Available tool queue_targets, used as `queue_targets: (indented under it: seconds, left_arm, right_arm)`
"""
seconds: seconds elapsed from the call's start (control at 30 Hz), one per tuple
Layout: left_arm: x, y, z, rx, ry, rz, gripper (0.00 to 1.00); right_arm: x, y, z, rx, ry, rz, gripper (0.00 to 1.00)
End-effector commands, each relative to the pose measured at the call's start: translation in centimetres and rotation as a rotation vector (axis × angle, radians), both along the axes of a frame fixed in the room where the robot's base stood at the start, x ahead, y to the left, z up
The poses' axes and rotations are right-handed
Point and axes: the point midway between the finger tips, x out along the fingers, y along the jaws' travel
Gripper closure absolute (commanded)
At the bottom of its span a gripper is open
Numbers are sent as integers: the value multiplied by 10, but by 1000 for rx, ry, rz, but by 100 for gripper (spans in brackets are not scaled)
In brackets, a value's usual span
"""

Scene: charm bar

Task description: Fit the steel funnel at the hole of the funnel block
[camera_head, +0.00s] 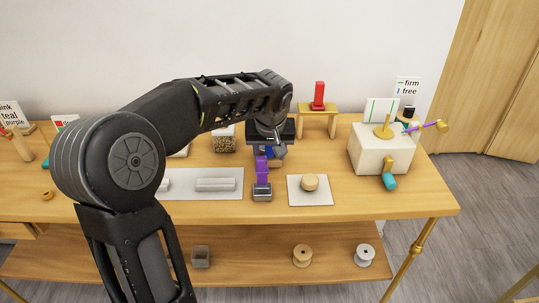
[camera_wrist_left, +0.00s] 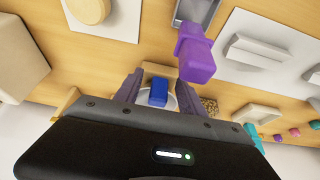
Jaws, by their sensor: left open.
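My left gripper (camera_head: 272,151) hangs over the middle of the table, its fingers open and pointing down. In the left wrist view a blue block-like piece (camera_wrist_left: 157,92) shows between the spread fingers, with a pale round rim around it. This may be the steel funnel's grip and rim, but I cannot tell for sure. Blue also shows just under the gripper in the head view. No hole is clearly visible, and I cannot single out the funnel block with certainty. My right gripper is not in view.
A wooden disc (camera_head: 310,183) lies on a white mat (camera_head: 325,198). A cream block (camera_head: 366,162) with gold and teal parts stands right. A red-topped stand (camera_head: 318,107) is behind.

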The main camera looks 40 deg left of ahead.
Motion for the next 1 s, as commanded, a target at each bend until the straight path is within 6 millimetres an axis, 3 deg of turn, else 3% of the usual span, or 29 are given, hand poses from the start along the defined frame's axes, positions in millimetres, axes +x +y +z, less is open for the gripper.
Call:
queue_targets:
  seconds: [0.2,0.4,1.0]
  left_arm:
    - [-11,-9,35,0,-4,-1,53]
    - [-18,-14,56,-1,-2,0,53]
    - [-19,-15,58,-1,-1,0,53]
  right_arm:
    - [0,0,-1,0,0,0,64]
    - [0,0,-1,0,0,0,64]
    - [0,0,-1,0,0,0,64]
